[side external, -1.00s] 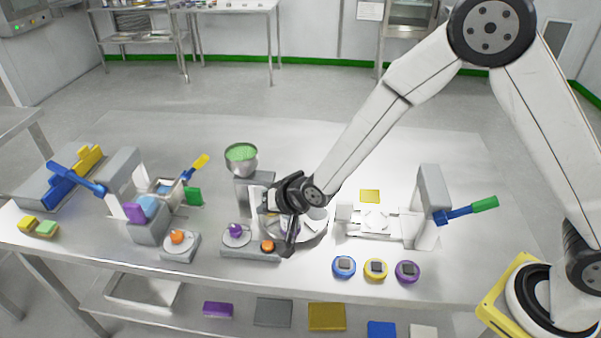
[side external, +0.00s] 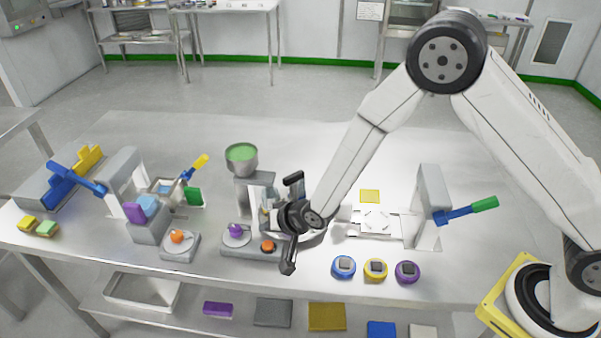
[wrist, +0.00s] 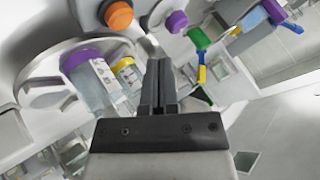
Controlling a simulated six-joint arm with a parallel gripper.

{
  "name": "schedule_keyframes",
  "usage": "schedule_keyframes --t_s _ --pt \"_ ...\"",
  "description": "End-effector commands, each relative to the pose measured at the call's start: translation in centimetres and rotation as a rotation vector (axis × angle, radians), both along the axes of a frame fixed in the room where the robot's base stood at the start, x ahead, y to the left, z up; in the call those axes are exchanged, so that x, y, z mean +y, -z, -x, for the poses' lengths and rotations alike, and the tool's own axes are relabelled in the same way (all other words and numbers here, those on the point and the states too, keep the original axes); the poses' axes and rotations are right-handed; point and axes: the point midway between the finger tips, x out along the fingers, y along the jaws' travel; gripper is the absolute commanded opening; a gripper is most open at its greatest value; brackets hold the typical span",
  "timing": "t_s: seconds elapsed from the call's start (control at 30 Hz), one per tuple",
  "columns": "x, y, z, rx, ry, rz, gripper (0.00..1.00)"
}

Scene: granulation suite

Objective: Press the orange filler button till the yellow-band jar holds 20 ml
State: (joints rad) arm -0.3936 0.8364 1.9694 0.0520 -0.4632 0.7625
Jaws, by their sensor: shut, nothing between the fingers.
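The orange button (side external: 267,246) sits on the filler's grey base beside a purple knob (side external: 236,230); both also show in the wrist view, the button (wrist: 118,14) top centre and the knob (wrist: 176,21) to its right. The yellow-band jar (wrist: 125,68) stands beside a purple-band jar (wrist: 80,62) in the wrist view. Its fill level cannot be read. My gripper (wrist: 159,62) is shut and empty, its tips just right of the yellow-band jar in that view and apart from the button. In the side view my wrist hides most of the jars.
The hopper (side external: 241,153) with green contents stands behind the filler base. Blue (side external: 343,267), yellow (side external: 375,268) and purple (side external: 408,272) discs lie at the front right. A press with a green-ended lever (side external: 484,204) stands right; blue-levered equipment stands left.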

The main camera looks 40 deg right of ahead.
Motion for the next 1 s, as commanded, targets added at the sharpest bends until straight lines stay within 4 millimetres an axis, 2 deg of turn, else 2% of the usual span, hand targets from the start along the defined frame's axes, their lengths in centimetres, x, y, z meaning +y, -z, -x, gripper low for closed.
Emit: schedule_keyframes --t_s 0.13,0.37,1.0 --pt "0.0 1.5 0.0 0.000 0.000 0.000 0.00" --pt "0.0 2.8 0.0 -0.001 0.000 0.001 0.00" --pt "0.0 3.1 0.0 -0.002 -0.001 0.000 0.00"
